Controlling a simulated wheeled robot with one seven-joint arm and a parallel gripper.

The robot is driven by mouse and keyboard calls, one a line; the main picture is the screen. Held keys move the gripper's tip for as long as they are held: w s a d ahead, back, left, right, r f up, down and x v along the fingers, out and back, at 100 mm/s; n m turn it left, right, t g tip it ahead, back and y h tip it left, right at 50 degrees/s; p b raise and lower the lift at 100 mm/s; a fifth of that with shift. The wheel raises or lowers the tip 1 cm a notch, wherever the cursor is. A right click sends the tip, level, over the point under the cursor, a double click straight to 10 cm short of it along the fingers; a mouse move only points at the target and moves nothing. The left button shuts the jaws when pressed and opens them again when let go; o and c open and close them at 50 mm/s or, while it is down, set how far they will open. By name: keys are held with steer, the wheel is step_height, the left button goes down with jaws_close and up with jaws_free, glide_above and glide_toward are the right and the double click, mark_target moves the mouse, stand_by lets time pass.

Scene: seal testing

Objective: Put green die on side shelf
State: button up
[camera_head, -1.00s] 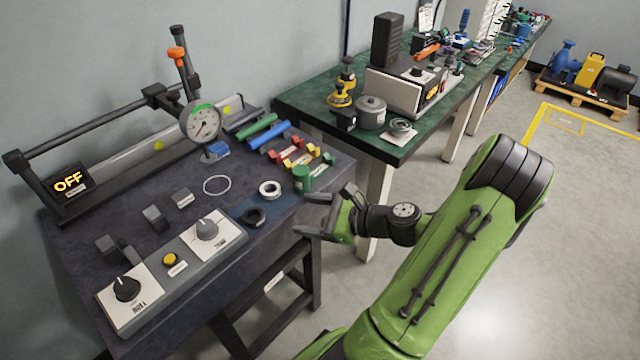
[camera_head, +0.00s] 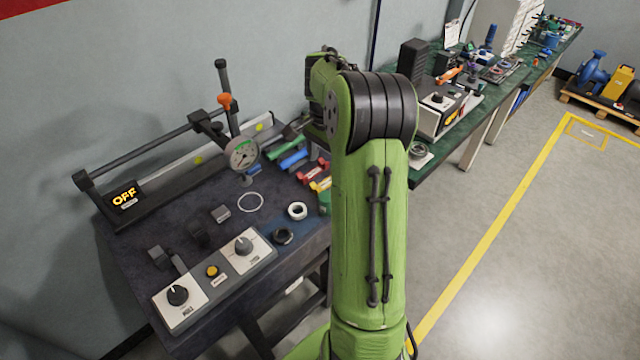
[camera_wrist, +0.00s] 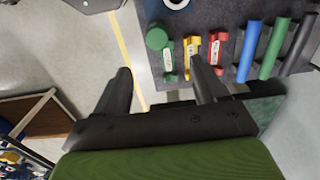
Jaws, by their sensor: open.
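A short green cylindrical piece, which looks like the green die (camera_wrist: 157,38), sits near the edge of the dark bench in the wrist view, beside similar yellow (camera_wrist: 191,47) and red (camera_wrist: 217,47) pieces. In the head view only a sliver of it shows beside my arm. My gripper (camera_wrist: 160,66) is open and empty, its fingers apart. In the wrist view the green piece lies past the fingertips, between their lines; the height gap is unclear. In the head view my arm hides most of the gripper. I cannot make out which surface is the side shelf.
Blue (camera_wrist: 249,51), green (camera_wrist: 275,47) and black bars lie beside the small pieces. The dark bench (camera_head: 190,268) carries a gauge (camera_head: 242,153), rings and a control panel (camera_head: 213,272). A cluttered green table (camera_head: 430,165) stands behind to the right. Open floor lies right.

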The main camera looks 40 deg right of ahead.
mark_target(326, 195)
steer(key=f+b, duration=0.1)
steer(key=f, duration=0.4)
steer(key=f+b, duration=0.1)
steer(key=f, duration=0.4)
steer(key=f+b, duration=0.1)
steer(key=f, duration=0.5)
steer(key=shift+s+d, duration=0.1)
steer(key=shift+s, duration=0.15)
steer(key=shift+r, duration=0.15)
jaws_close()
step_height(326, 195, up, 10)
steer(key=shift+p, duration=0.7)
